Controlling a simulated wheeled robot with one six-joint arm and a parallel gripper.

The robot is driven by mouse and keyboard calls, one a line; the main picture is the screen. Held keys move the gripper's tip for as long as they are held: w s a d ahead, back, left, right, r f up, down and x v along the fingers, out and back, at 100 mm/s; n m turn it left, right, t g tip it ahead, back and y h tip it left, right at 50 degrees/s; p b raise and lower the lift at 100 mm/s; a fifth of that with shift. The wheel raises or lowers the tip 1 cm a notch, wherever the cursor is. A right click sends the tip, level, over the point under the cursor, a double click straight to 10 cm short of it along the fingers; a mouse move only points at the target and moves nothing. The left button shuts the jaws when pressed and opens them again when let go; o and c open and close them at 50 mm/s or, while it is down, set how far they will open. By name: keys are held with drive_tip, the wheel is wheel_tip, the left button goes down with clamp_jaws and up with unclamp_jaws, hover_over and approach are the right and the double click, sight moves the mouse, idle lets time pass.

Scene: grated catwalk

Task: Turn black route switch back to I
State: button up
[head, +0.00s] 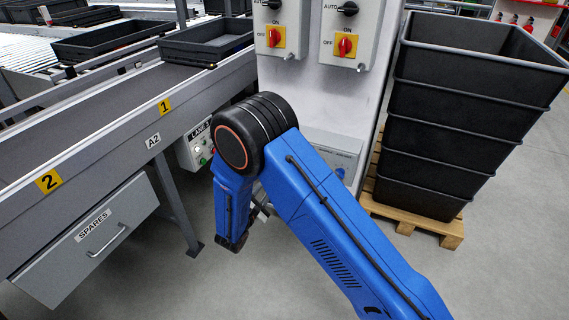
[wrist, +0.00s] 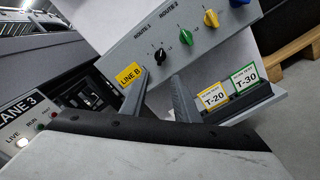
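The black route switch (wrist: 160,55) is a small round knob on a sloped grey panel (wrist: 130,52) in the wrist view. It is lowest in a row with a green knob (wrist: 185,36), a yellow knob (wrist: 210,18) and a partly cut-off blue knob (wrist: 238,3). I cannot tell its setting for certain. My gripper (wrist: 158,85) is open, with one finger on each side below the black knob. Nothing is between the fingers, and they seem short of the knob. In the head view my blue arm hides most of the panel (head: 343,143) and the gripper.
A yellow LINE B label (wrist: 129,74) is left of the knobs. T-20 (wrist: 212,97) and T-30 (wrist: 245,77) tags stand right of the fingers. The LANE 3 box (head: 197,145) is under the conveyor. Red switches (head: 345,45) are above; black crates (head: 465,120) stack right.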

drive_tip(key=x, duration=1.5)
drive_tip(key=shift+w, duration=0.2)
drive_tip(key=shift+d+f, duration=0.1)
clamp_jaws()
